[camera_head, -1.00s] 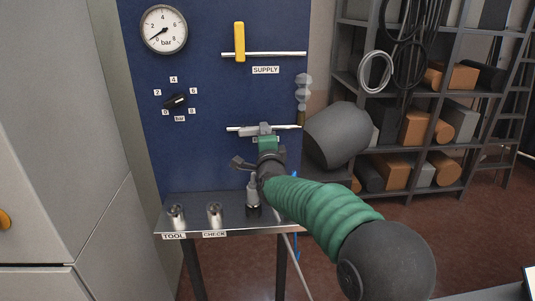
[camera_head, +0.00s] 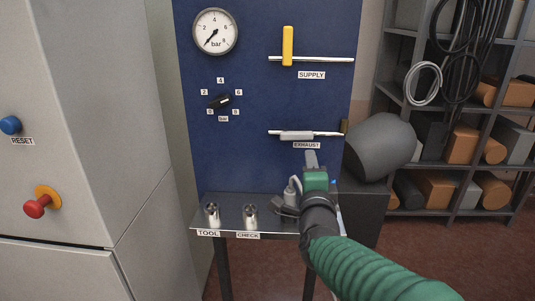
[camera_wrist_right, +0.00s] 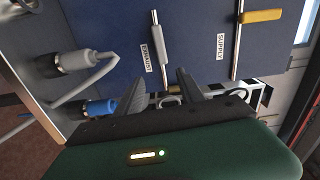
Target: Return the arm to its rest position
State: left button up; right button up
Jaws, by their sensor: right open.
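My right gripper (camera_head: 297,184) is in front of the blue panel (camera_head: 240,160), below the grey exhaust lever (camera_head: 297,135) and close above the shelf. In the right wrist view its two fingers (camera_wrist_right: 158,92) are spread apart with nothing between them. The exhaust lever (camera_wrist_right: 158,42) lies along its pipe, apart from the fingers. The yellow supply handle (camera_head: 288,46) stands upright across its pipe. My green-sleeved right arm comes in from the lower right and hides the shelf's right end. My left gripper is not in view.
The metal shelf (camera_head: 229,219) carries the tool socket (camera_head: 212,213), the check socket (camera_head: 250,215) and a grey plug-like fitting (camera_head: 291,192). A cabinet with a red button (camera_head: 38,205) stands at left. A storage rack (camera_head: 462,190) stands at right.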

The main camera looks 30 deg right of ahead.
jog(key=s+a+f+n+g+y+p, duration=0.2)
jog(key=a+f+n+g+y+p, duration=0.15)
jog(key=a+f+n, duration=0.4)
jog(key=s+a+f+n+g+y+p, duration=0.2)
jog(key=a+f+n+y+p, duration=0.35)
jog(key=f+n, duration=0.2)
jog(key=s+a+f+n+g+p, duration=0.1)
jog(key=s+a+f+n+g, duration=0.1)
jog(key=s, duration=0.5)
jog(key=s+a+f+n+g+p, duration=0.1)
jog(key=s+a+f+n+g, duration=0.2)
jog(key=s+f+n+g, duration=0.2)
notch_tip(320, 180, down, 2)
jog(key=s+n, duration=0.1)
jog(key=s, duration=0.1)
jog(key=shift+s+a+n, duration=0.15)
jog(key=shift+s+n, duration=0.15)
